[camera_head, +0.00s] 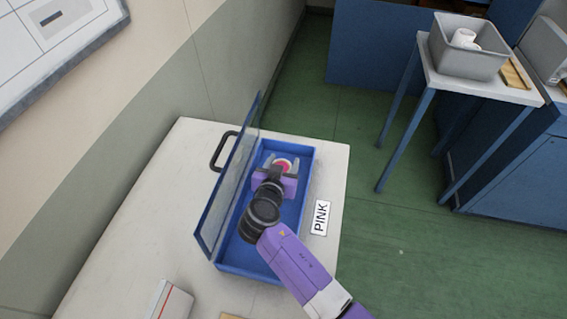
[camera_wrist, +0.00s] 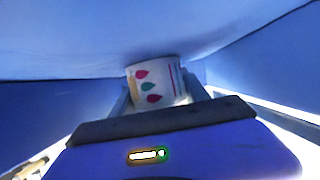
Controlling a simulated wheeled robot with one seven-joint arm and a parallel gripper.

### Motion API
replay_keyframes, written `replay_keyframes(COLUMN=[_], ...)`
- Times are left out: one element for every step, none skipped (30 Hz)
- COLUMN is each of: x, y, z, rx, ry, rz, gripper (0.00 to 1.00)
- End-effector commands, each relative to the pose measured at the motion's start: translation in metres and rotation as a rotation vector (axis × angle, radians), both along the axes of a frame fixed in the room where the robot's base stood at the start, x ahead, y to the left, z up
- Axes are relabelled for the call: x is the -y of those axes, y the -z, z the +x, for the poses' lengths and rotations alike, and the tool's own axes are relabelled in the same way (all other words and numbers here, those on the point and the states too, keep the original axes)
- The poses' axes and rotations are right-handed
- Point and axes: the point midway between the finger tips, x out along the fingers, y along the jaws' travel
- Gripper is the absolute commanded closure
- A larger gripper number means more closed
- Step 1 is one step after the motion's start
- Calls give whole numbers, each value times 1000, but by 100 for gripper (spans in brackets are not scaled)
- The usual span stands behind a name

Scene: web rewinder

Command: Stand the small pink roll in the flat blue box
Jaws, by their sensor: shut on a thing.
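The flat blue box (camera_head: 309,178) lies on the white table, with its see-through lid (camera_head: 228,190) standing open on the left side. My gripper (camera_head: 281,164) reaches down into the far half of the box. It is shut on a small roll (camera_head: 284,163) with a pink-red top and white rim. In the wrist view the roll (camera_wrist: 153,82) shows a white side with red and green drop prints, between the fingers. It looks upright. Blue box surfaces fill the view around it; whether its base touches the box floor is hidden.
A label reading PINK (camera_head: 320,217) lies on the table right of the box. A white and red carton (camera_head: 172,302) stands at the near edge. A grey bin (camera_head: 467,62) with white rolls sits on a side table at upper right. The box's near half is clear beneath my arm.

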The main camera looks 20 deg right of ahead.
Motion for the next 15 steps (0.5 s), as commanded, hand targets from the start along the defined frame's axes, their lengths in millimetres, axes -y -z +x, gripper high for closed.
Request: replay_keyframes(x=[0,0,0,0,0,0,0,0,0,0,0,1,1,1,1], y=[5,6,7,8,9,11,12,13,14,15,16,17,16,16,17], z=[-1,-1,-1,-1,-1,-1,-1,-2,-2,-2,-2,-2,-2,-3,-3], rx=[-3,-3,-5,-5,-5,-6,-7,-7,-8,-9,-9,-10,-10,-10,-11], ry=[0,1,0,0,0,0,0,0,-1,0,0,-1,-1,-1,0], rz=[1,1,1,1,1,0,1,1,1,1,1,2,2,2,2], gripper=[87,87,87,87,87,87,87,87,87,87,87,87,87,87,41])
